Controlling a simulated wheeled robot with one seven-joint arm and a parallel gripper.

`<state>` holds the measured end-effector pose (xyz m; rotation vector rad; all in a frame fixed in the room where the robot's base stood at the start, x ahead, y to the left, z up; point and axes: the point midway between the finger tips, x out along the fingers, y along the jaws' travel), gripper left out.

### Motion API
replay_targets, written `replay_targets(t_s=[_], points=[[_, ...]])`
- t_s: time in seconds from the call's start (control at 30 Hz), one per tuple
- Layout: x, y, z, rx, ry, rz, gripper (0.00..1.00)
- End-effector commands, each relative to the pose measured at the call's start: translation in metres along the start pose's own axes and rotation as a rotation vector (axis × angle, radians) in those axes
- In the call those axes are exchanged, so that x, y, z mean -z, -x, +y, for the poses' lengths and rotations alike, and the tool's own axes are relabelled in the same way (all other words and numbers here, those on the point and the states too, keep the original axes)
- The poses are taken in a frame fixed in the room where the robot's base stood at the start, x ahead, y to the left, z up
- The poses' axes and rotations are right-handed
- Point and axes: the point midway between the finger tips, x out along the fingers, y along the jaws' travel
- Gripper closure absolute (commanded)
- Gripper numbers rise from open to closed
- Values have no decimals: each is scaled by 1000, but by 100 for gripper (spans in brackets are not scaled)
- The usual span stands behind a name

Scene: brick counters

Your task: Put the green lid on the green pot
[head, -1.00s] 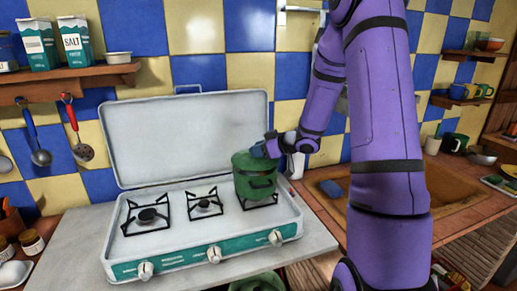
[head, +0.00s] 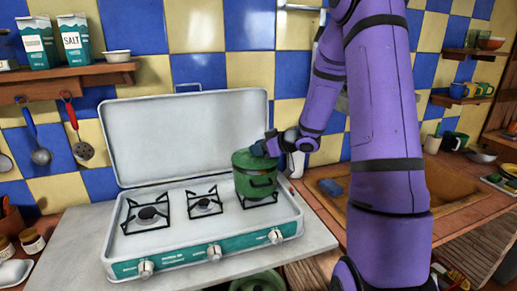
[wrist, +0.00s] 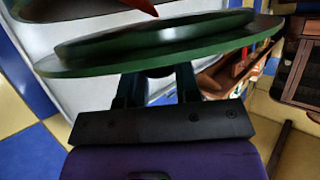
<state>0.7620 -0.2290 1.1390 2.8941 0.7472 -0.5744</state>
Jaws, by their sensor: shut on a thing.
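The green pot (head: 256,186) stands on the right burner of the stove. My gripper (head: 262,149) reaches in from the right at the pot's top. It is shut on the green lid, which shows in the wrist view (wrist: 160,50) as a wide disc with a raised inner ring, just beyond the fingers. In the head view the lid is small and blends with the pot's top. I cannot tell whether it rests on the rim or sits tilted above it.
The stove (head: 205,254) has its cover (head: 185,135) raised behind it. The left and middle burners are empty. A sink (head: 420,198) with a blue sponge (head: 331,187) lies to the right. Another green round thing (head: 258,283) is partly cut off at the bottom edge.

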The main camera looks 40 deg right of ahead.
Motion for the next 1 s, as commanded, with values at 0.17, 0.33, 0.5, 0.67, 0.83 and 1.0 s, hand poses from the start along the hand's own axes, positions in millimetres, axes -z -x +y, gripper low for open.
replay_targets(t_s=[0.17, 0.33, 0.5, 0.67, 0.83, 1.0], points=[[0, 0, 0, 0, 0, 1, 98], [-2, -1, 0, 0, 0, 0, 98], [-5, -2, 0, 1, 0, 0, 98], [-8, -3, 0, 0, -1, 0, 98], [-6, -3, 0, 0, 0, 0, 98], [-6, -3, 0, 0, 0, 0, 98]])
